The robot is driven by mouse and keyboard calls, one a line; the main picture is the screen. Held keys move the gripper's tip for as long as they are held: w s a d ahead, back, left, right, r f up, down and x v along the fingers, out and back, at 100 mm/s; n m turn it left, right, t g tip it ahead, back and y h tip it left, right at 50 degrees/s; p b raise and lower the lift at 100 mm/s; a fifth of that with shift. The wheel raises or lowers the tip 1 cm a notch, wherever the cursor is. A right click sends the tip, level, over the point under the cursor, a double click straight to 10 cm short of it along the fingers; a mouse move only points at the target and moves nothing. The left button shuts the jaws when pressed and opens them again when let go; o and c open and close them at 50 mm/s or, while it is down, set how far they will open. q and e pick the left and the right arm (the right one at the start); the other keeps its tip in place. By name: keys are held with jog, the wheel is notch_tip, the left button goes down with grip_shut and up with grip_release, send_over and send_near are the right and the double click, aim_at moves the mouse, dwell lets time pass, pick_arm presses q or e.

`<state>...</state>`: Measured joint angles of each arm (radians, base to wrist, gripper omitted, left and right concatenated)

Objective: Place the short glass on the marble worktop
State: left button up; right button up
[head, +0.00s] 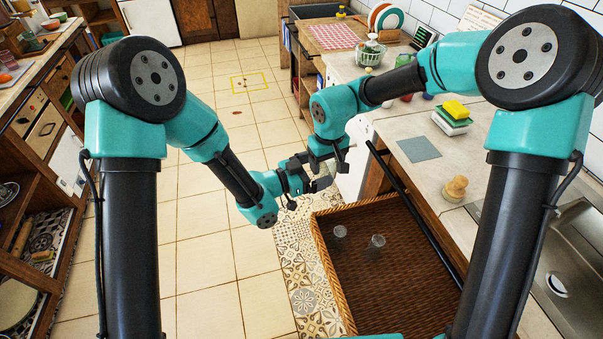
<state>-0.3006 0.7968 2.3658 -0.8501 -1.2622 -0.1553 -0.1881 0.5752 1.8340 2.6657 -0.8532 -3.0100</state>
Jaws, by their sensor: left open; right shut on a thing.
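Two clear glasses stand in the brown wicker tray (330,300): one glass (340,232) at the left and another glass (377,241) to its right. I cannot tell which is shorter. The pale worktop (465,165), marble-like, runs along the right. My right gripper (324,170) points down left of the worktop, beyond the tray's far edge. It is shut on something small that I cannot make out. My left gripper (308,184) is open close beside the right one. The two overlap in this view, so their fingertips are hard to separate.
A sink (565,275) is at the right. A dark bar (415,210) runs along the tray's right side. The tiled floor is mostly clear.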

pick_arm(q)
jog(key=shift+x, duration=1.15)
jog(key=shift+c, duration=0.3)
jog(key=c, duration=1)
pick_arm(e)
jog(key=o, duration=1)
pick_arm(q)
jog(key=shift+c, duration=0.2)
pick_arm(e)
jog(key=shift+o, duration=0.4)
jog(key=shift+a, duration=0.1)
pick_arm(q)
jog(key=shift+d, duration=0.1)
pick_arm(e)
jog(key=shift+s, duration=0.1)
jog(key=shift+c, duration=0.3)
